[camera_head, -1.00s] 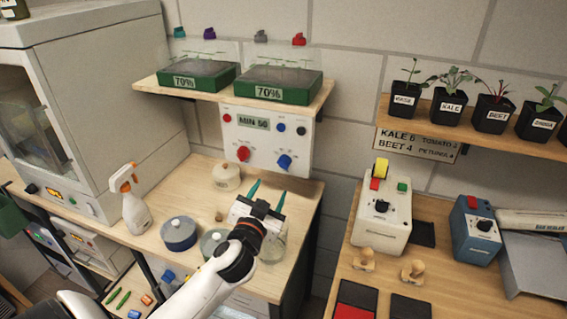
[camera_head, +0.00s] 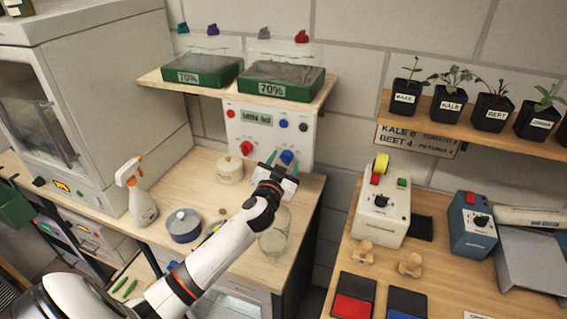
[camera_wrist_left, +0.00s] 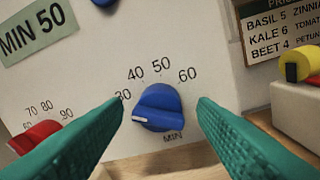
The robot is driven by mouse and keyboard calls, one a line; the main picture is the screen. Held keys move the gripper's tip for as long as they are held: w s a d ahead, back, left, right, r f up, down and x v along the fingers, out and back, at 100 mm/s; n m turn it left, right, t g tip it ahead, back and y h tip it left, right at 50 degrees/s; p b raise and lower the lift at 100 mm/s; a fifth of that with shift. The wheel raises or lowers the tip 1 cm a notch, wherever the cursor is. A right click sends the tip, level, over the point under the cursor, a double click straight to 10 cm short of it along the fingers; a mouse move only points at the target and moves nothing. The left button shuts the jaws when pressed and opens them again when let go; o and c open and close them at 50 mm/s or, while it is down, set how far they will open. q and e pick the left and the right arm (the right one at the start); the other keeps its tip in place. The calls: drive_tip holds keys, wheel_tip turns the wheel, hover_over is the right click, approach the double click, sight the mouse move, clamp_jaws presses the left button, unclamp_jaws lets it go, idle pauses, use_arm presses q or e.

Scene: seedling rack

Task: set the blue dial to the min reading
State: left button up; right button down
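The blue dial (camera_wrist_left: 160,105) sits low on the white panel, and it also shows in the head view (camera_head: 287,157). In the left wrist view its white pointer line faces left, a little below the 30 mark. The MIN mark (camera_wrist_left: 173,137) is printed below the dial. A display on the panel (camera_wrist_left: 38,30) reads MIN 50. My left gripper (camera_head: 282,164) is open in front of the panel, with one green finger on each side of the dial. Gaps show between the fingers and the dial in the wrist view. My right gripper is out of view.
A red dial (camera_head: 246,148) is left of the blue one on the panel. A shelf with green trays (camera_head: 281,88) overhangs the panel.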

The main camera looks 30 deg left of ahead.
use_arm(q)
drive_tip(key=c, duration=0.9)
drive_tip(key=m, duration=0.4)
drive_tip(key=shift+f, duration=0.1)
drive_tip(key=m, duration=0.3)
drive_tip(key=shift+m+b, duration=0.3)
drive_tip(key=shift+m, duration=0.1)
drive_tip(key=m, duration=0.4)
drive_tip(key=shift+m+t, duration=0.3)
drive_tip(key=shift+t, duration=0.1)
drive_tip(key=shift+f+m+h+p, duration=0.15)
drive_tip(key=shift+m+h+p, duration=0.2)
drive_tip(key=shift+m, duration=1.55)
